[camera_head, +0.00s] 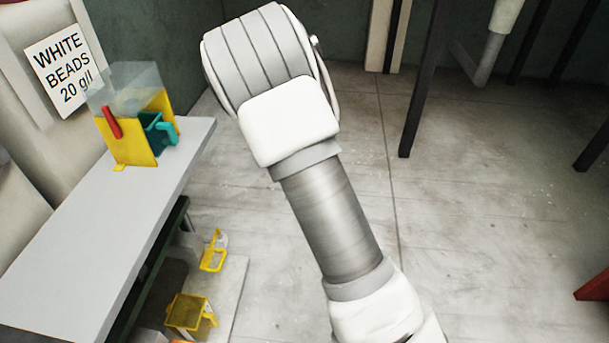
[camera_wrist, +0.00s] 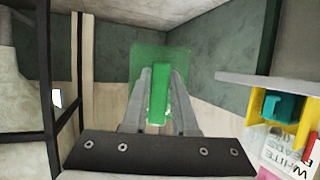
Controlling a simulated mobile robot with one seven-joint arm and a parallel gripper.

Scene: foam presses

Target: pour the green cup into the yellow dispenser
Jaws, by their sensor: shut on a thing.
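The green cup (camera_wrist: 143,55) is see-through, with a solid green handle, and shows in the wrist view straight ahead of my fingers. My gripper (camera_wrist: 161,80) is shut on the cup's handle. What the cup holds cannot be made out. The yellow dispenser (camera_head: 130,148) stands on the grey shelf at the left in the head view, with a clear hopper on top, a red lever and a teal part on its side. It also shows at the right edge of the wrist view (camera_wrist: 303,110), apart from the cup. In the head view my arm hides gripper and cup.
The grey shelf (camera_head: 95,235) runs along the left under a "WHITE BEADS 20 g/l" sign (camera_head: 62,68). A yellow container (camera_head: 188,313) and a yellow-framed item (camera_head: 213,259) sit low beside it. Dark posts (camera_head: 425,80) stand at the back right. The floor between is clear.

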